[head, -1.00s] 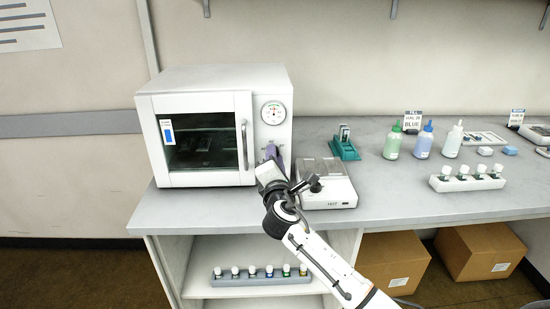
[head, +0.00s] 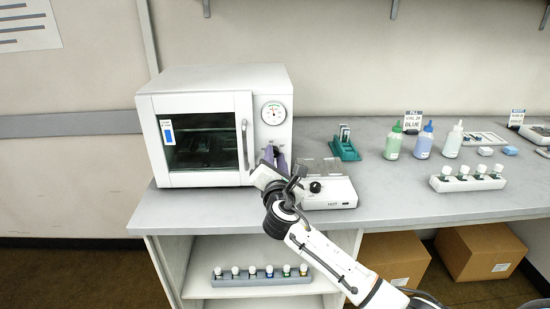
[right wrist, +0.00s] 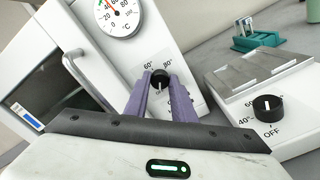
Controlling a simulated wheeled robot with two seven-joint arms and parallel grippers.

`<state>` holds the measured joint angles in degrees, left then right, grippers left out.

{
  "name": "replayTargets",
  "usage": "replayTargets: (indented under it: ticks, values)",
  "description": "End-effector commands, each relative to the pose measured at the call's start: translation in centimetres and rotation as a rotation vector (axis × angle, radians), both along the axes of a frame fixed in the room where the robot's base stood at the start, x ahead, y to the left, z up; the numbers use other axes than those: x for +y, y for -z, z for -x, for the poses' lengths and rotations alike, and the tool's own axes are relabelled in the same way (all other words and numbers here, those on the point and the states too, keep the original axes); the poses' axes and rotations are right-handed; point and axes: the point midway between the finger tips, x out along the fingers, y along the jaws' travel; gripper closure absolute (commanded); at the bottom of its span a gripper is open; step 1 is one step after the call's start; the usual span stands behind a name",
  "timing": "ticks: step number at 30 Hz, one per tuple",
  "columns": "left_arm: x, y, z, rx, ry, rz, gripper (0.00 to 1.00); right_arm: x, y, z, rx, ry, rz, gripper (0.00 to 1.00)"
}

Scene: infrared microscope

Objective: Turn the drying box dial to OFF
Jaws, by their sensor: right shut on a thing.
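The drying box (head: 205,79) is the white cabinet with a glass door at the left of the bench. Its black dial (right wrist: 160,77) shows in the right wrist view, below the round gauge, with 60° and 80° marked above and OFF below. My right gripper (head: 273,156) is at the lower right of the box front. Its two purple fingers (right wrist: 160,90) are shut on the dial, one on each side. The fingers partly cover the dial's scale, and I cannot surely tell where its pointer stands. In the head view the gripper hides the dial. My left gripper is not in view.
A white hot plate (head: 338,195) with its own black knob (right wrist: 268,107) stands close to the right of the gripper. The box's door handle (right wrist: 84,75) is at the left. A teal rack (head: 345,151) and several bottles stand farther right.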

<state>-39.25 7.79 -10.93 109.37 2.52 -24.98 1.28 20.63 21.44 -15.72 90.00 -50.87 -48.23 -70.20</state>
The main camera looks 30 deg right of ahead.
Motion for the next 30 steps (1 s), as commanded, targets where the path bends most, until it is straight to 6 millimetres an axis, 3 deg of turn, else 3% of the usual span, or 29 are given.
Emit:
replayTargets:
  ticks: [5,6,9,20,30]
  values:
    - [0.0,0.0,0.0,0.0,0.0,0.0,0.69,0.0,0.0,0.0,-0.001,0.0,0.002,0.99]
    - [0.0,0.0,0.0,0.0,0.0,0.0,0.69,0.0,0.0,0.0,-0.001,0.0,0.002,0.7]
    - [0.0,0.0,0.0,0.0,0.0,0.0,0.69,0.0,0.0,0.0,-0.001,0.0,0.002,0.58]
    - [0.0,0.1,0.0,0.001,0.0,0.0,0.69,0.3,0.0,0.5,-0.001,-0.001,-0.001,0.58]
    - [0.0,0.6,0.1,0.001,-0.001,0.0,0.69,3.6,0.2,5.7,0.0,-0.002,-0.002,0.58]
